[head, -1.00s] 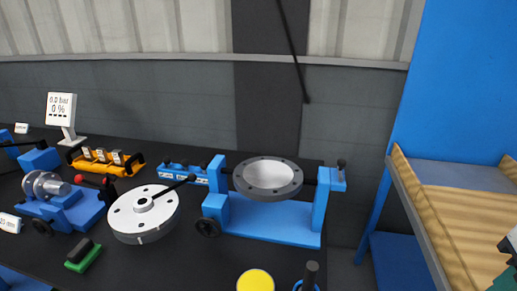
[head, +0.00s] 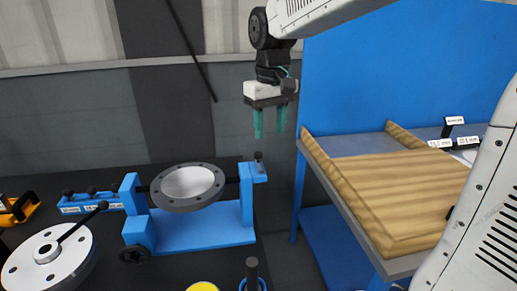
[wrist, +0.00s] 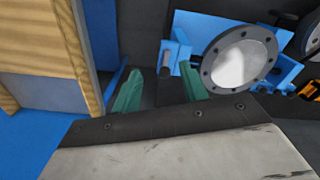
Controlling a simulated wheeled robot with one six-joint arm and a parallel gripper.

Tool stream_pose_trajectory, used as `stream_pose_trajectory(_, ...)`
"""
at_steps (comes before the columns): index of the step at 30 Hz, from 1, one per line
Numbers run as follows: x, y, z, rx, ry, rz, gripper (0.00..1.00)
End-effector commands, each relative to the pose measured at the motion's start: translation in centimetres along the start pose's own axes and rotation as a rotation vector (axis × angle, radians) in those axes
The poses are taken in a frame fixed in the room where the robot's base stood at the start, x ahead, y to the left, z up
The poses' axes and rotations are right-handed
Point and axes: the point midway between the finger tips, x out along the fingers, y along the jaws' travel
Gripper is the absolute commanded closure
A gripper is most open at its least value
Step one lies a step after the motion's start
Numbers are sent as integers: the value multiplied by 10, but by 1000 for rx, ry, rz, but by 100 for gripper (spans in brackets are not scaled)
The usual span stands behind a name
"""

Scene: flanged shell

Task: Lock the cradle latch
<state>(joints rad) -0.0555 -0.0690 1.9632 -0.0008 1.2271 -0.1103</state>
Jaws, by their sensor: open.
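The blue cradle (head: 205,228) stands on the black bench and holds a grey flanged shell (head: 188,187) between its two uprights. The shell's pale round face points up and toward the camera. A small dark latch knob (head: 259,157) sits on top of the right upright; whether it is locked cannot be told. My gripper (head: 269,136) has green fingers pointing down, apart and empty. It hangs in the air above and behind the right upright in the head view. In the wrist view, the gripper fingers (wrist: 160,85) show with the cradle (wrist: 190,30) and shell (wrist: 240,60) beyond, to the right.
A white disc with a black handle (head: 47,258) lies left of the cradle. A yellow round top (head: 203,287) and a dark upright post (head: 252,272) stand in front. A wooden-topped table (head: 400,190) is at right, past a gap.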

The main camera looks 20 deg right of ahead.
Motion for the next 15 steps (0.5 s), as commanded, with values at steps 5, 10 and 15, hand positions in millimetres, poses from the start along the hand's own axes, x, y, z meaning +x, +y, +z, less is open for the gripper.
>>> stream_pose_trajectory(5, 13, 2, -45, -25, -18, -3, 56)
stream_pose_trajectory(10, 22, 3, -56, -32, -21, -3, 56)
stream_pose_trajectory(15, 47, 4, -55, -31, -24, -4, 56)
